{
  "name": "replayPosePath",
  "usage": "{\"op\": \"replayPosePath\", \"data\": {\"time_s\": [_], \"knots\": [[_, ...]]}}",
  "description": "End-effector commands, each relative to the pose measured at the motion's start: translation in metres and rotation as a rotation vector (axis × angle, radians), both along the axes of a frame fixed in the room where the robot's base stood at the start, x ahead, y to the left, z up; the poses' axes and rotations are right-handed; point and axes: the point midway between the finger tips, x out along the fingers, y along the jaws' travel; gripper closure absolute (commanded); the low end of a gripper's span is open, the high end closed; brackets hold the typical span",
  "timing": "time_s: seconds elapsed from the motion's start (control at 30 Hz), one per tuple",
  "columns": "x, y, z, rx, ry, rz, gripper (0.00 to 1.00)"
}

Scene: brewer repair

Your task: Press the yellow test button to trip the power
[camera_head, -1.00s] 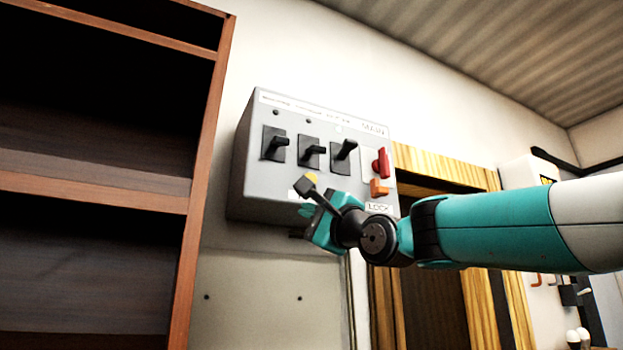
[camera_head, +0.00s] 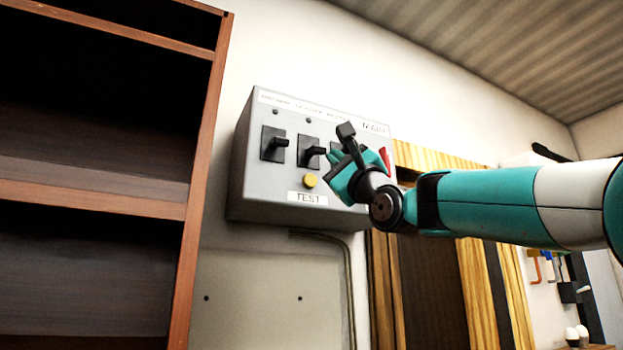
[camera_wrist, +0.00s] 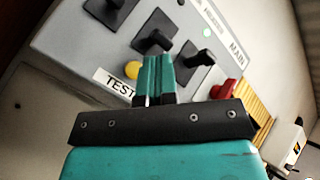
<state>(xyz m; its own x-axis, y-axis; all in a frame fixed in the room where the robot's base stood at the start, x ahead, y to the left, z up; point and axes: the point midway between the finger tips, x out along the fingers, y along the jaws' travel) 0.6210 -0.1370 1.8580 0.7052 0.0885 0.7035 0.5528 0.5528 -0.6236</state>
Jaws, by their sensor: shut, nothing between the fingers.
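The round yellow test button (camera_head: 310,181) is on the front of the grey power box (camera_head: 255,197), just above a white "TEST" label (camera_head: 307,198). In the wrist view the button (camera_wrist: 132,70) shows just left of my fingers. My gripper (camera_head: 338,172) is shut and empty, to the right of the button and slightly higher in the head view. It overlaps the third switch there. Whether the fingertips touch the box cannot be told. In the wrist view the closed teal fingers (camera_wrist: 158,66) point at the panel among the black switches.
Black switches (camera_head: 274,144) sit in a row above the button. A red switch (camera_head: 385,158) at the right is partly hidden by my gripper. A wooden shelf (camera_head: 205,150) stands close on the left. A striped wooden frame (camera_head: 470,240) is on the right.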

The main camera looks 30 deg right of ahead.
Motion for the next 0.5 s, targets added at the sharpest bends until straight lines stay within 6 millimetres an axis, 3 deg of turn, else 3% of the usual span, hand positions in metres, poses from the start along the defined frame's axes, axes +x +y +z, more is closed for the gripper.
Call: {"op": "replayPosePath", "data": {"time_s": [0.5], "knots": [[0.067,-0.005,0.002,0.0,0.001,0.0,1.0]]}}
